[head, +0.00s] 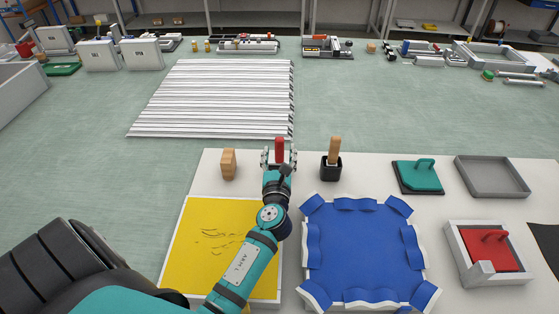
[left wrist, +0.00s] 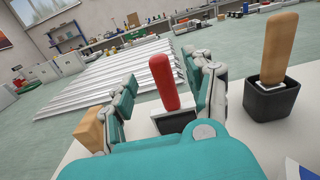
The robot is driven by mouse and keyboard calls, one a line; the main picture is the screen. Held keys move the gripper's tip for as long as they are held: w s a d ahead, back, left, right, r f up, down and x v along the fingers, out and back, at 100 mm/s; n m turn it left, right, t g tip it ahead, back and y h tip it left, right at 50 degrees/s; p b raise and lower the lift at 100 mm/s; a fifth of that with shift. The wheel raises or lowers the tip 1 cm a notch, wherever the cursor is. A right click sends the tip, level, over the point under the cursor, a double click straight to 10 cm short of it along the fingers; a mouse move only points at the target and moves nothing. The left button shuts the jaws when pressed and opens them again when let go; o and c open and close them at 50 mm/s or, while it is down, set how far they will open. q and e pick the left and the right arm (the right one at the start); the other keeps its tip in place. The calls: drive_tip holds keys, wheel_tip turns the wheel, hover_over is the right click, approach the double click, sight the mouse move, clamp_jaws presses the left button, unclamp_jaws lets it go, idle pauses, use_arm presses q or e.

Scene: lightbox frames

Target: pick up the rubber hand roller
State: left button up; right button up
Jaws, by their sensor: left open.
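A red upright handle (head: 279,147), which looks like the hand roller, stands at the far edge of the white work surface. In the left wrist view the red handle (left wrist: 164,82) rises from a pale holder (left wrist: 174,117) with a dark opening; any roller part is hidden. My left gripper (head: 279,160) is open, with one finger on each side of the handle. The gripper also shows in the left wrist view (left wrist: 163,98), its fingers apart from the handle. My right gripper is not in view.
A wooden handle (head: 334,149) stands in a black cup (head: 331,170) to the right. A wooden block (head: 228,164) stands to the left. A yellow sheet (head: 204,250) and a blue padded tray (head: 365,250) lie nearer.

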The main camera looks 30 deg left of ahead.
sight(279, 142)
use_arm(q)
drive_tip(key=x, duration=0.2)
drive_tip(key=p+x, duration=0.1)
drive_tip(key=x, duration=0.3)
drive_tip(key=shift+s+r, duration=0.1)
drive_tip(key=shift+r, duration=0.2)
drive_tip(key=shift+s, duration=0.1)
drive_tip(key=shift+c, duration=0.7)
drive_tip(key=shift+r, duration=0.1)
clamp_jaws()
